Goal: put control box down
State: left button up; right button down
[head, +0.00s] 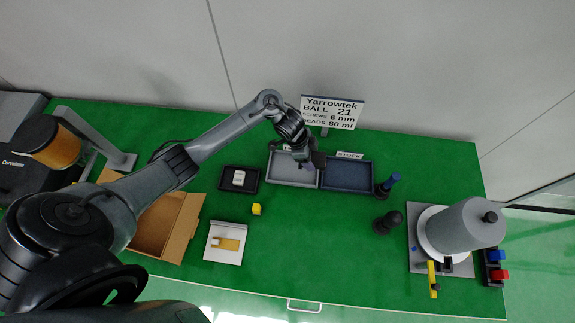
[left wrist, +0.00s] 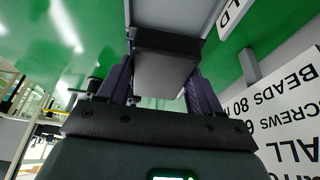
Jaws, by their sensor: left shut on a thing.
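My left gripper (head: 308,160) hangs over the back of the green table, above the two trays. In the left wrist view, its two purple fingers are shut on a dark box (left wrist: 166,68), which I take for the control box. The box sticks out ahead of the fingers, with a grey tray (left wrist: 190,12) beyond it. In the head view, the box cannot be told clearly from the dark gripper. Whether the box touches a tray cannot be told. My right gripper is in neither view.
A light grey tray (head: 287,178) and a dark blue tray (head: 347,178) stand side by side, with a sign (head: 332,111) behind. A grey machine (head: 463,224) stands right. The front middle is clear.

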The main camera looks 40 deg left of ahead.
pick_arm(q)
send_over(287, 168)
jog(key=f, duration=0.3)
jog(key=a+f, duration=0.1)
jog(key=f, duration=0.1)
jog(key=shift+s+f, duration=0.2)
jog(key=shift+s, duration=0.2)
jog(key=shift+f+b, duration=0.45)
jog(key=shift+f, duration=1.6)
jog(key=o, duration=1.2)
jog(key=shift+c, duration=0.2)
jog(key=shift+r, duration=0.1)
